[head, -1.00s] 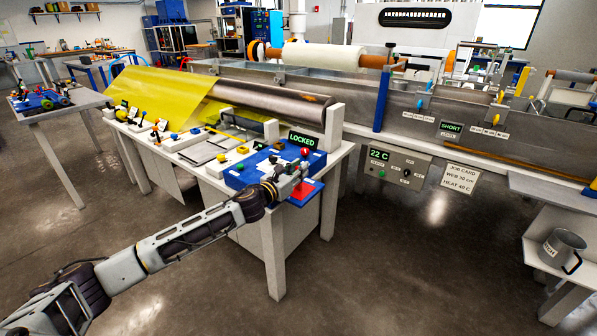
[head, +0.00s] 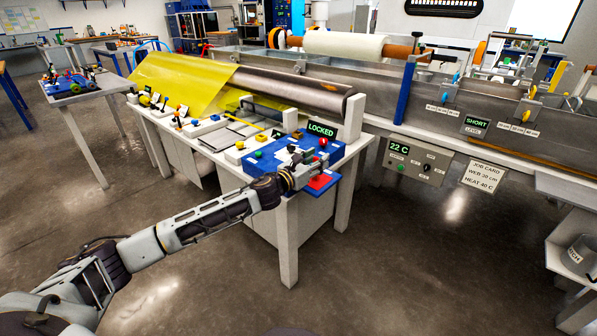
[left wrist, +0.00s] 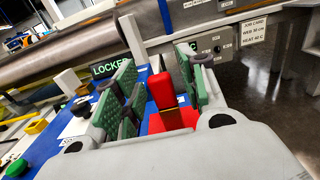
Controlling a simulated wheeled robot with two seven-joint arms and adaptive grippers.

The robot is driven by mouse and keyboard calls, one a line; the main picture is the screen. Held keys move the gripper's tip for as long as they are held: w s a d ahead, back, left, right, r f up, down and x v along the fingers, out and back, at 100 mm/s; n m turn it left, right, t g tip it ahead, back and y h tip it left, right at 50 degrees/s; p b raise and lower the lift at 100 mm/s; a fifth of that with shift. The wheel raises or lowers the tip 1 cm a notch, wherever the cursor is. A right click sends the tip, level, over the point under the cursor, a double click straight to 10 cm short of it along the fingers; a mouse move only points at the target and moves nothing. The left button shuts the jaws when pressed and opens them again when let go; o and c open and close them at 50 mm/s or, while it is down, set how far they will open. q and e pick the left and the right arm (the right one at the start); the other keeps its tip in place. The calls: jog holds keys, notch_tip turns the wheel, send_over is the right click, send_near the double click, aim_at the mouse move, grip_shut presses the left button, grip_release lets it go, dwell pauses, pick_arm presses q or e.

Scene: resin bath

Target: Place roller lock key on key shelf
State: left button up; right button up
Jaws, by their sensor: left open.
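The red roller lock key (left wrist: 162,90) stands upright between the fingers of my left gripper in the left wrist view, with a brass-coloured part below its red head. My left gripper (left wrist: 158,95) is open, its green pads on either side of the key. Under the key is a red surface (left wrist: 186,117), which looks to be the key shelf. In the head view this red shelf (head: 322,182) is at the right end of the blue panel, and my left gripper (head: 306,174) is right beside it. The key cannot be made out there. My right gripper is not in view.
The blue panel (head: 262,167) carries buttons, a red knob (head: 323,142) and a sign (head: 321,130) reading LOCKED. A steel roller (head: 300,90) with yellow film (head: 180,82) lies behind it. The floor to the right of the bench is clear.

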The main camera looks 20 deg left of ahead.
pick_arm(q)
jog(key=v, duration=1.1)
jog(key=shift+s, duration=0.25)
dwell(0.5)
jog(key=shift+a, duration=0.1)
dwell(0.6)
jog(key=s+f+n+g+y, duration=0.3)
jog(key=s+f+n, duration=0.2)
jog(key=f+n, duration=0.6)
jog(key=s+f+n+g+y, duration=0.2)
jog(key=s+f+n+y, duration=0.2)
jog(key=f+n, duration=0.65)
jog(key=s+d+f+n+g+h, duration=0.1)
jog(key=s+d+f+n+g, duration=0.3)
jog(key=s+f+n, duration=0.3)
jog(key=s+d+f+n+g+h, duration=0.1)
jog(key=s+d+f+n+g, duration=0.2)
jog(key=s, duration=1.2)
notch_tip(320, 180, down, 5)
jog(key=n+g, duration=0.2)
jog(key=n, duration=0.4)
jog(key=shift+s+d+g, duration=0.3)
jog(key=shift+s+d, duration=0.1)
